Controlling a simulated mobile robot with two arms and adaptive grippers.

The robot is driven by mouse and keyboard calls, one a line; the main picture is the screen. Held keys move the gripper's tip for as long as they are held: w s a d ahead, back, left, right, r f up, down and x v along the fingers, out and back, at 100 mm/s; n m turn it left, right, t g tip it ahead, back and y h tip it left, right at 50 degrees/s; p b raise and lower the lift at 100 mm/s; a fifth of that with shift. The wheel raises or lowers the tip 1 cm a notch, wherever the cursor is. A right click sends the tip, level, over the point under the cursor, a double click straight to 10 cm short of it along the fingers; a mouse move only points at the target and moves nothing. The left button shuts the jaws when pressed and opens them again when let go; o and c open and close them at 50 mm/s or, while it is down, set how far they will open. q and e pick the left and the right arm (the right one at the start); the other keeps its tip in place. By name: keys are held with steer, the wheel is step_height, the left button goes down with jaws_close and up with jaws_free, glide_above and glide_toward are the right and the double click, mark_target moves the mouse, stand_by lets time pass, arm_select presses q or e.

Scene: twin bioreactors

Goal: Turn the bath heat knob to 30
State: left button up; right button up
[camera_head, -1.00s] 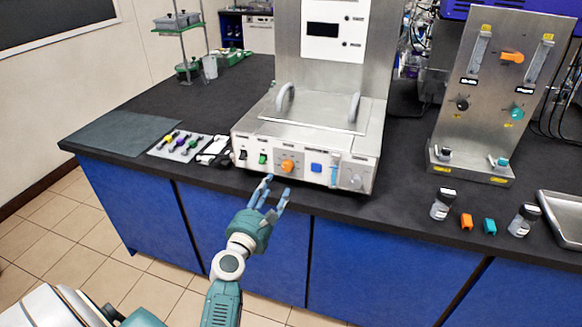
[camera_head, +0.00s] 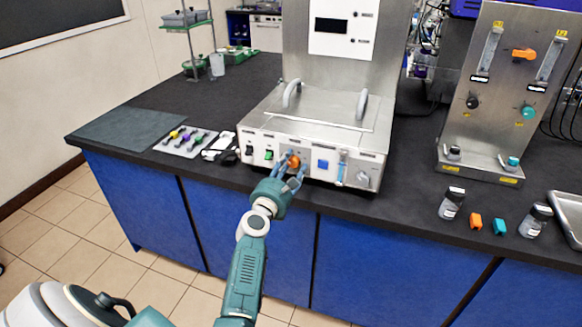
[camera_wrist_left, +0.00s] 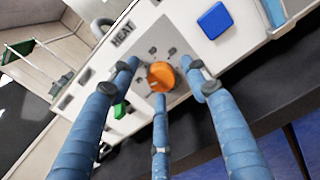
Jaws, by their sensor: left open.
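The orange heat knob (camera_head: 294,162) is on the front panel of the steel bath (camera_head: 345,125). In the left wrist view the orange knob (camera_wrist_left: 161,76) sits just below the HEAT label (camera_wrist_left: 123,34), with dark marks around it. My left gripper (camera_head: 291,166) is at the panel, with its fingers spread around the knob. In the left wrist view its blue fingers (camera_wrist_left: 163,84) are open on both sides of the knob and below it. Whether any finger touches the knob I cannot tell. My right gripper is not in view.
Beside the knob are a green switch (camera_head: 269,155), a blue square button (camera_head: 322,164) and a grey knob (camera_head: 363,179). A mat with coloured items (camera_head: 186,142) lies left of the bath. Vials and an upright metal panel (camera_head: 505,90) stand at right.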

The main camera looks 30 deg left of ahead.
arm_select(q)
steer(key=c, duration=1.1)
steer(key=shift+r+m, duration=0.1)
steer(key=shift+m, duration=0.5)
steer(key=m, duration=0.7)
steer(key=shift+m, duration=0.3)
steer(key=m, duration=0.5)
steer(key=shift+d, duration=0.15)
steer(key=shift+f+m+p, duration=0.15)
steer(key=shift+m+p, duration=0.1)
steer(key=shift+m, duration=0.75)
steer(key=shift+f+m+p, duration=0.1)
steer(key=shift+m+p, duration=0.1)
steer(key=shift+m, duration=0.8)
steer(key=shift+d+f, duration=0.1)
